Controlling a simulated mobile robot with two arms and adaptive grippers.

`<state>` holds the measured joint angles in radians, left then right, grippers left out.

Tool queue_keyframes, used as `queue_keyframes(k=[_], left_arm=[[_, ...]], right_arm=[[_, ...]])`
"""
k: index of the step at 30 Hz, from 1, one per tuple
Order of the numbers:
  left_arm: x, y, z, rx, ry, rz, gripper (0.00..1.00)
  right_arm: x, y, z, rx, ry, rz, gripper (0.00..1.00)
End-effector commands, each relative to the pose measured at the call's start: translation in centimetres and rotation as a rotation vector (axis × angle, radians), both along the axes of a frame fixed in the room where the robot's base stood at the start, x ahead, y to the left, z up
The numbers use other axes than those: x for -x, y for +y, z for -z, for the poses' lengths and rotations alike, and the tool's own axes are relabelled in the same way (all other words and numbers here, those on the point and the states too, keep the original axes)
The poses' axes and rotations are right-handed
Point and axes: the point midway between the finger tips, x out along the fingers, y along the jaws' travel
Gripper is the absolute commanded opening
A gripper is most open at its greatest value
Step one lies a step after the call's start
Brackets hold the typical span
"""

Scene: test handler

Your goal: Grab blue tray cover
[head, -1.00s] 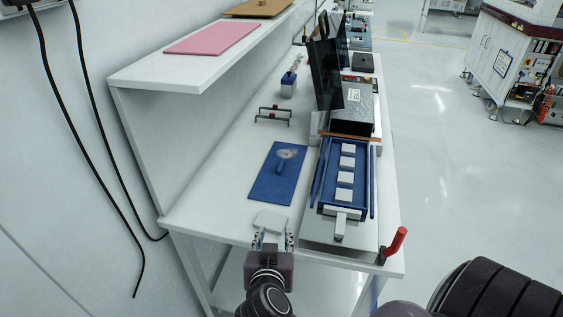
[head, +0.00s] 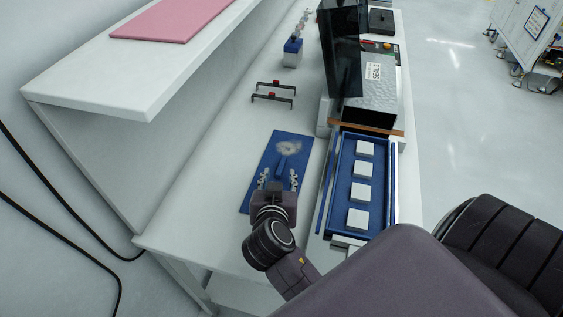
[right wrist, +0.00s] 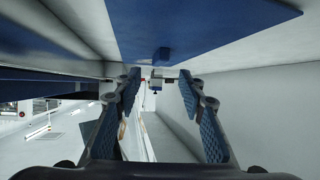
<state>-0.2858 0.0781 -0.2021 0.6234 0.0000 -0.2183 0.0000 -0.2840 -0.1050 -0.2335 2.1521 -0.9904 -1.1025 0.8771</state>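The blue tray cover (head: 266,162) is a flat panel lying on the white table, left of the blue tray (head: 384,195). In the right wrist view the gripper (right wrist: 158,105) is open and empty. My left gripper is not in view.
The blue tray holds several white blocks (head: 363,169). Beyond it stand a metal box (head: 375,90) and a dark upright panel (head: 340,50). A black bracket (head: 273,96) lies past the cover. A shelf (head: 150,80) with a pink sheet (head: 180,18) runs along the left.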

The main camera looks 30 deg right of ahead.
Motion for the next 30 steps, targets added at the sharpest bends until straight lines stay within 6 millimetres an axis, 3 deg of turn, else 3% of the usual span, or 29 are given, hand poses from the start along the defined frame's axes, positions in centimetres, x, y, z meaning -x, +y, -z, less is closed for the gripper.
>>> queue_keyframes(k=[3, 6, 11, 18, 24, 30], left_arm=[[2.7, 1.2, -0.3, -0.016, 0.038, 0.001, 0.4], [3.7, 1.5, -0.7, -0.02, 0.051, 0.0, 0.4], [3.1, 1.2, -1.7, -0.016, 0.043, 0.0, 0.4], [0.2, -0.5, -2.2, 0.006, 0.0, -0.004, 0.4], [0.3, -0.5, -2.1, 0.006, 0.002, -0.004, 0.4], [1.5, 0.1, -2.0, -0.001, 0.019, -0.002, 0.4]], right_arm=[[-0.9, -0.8, 0.3, 0.004, -0.001, 0.0, 0.37], [-1.6, -1.3, 0.7, 0.004, -0.002, 0.0, 0.37], [-3.0, -2.4, 1.7, 0.004, 0.0, 0.002, 0.37], [-4.4, -3.4, 2.9, 0.001, -0.001, 0.001, 0.37], [-4.4, -3.4, 3.0, -0.001, -0.001, 0.0, 0.37], [-4.4, -3.4, 2.9, 0.0, -0.001, 0.0, 0.17]])
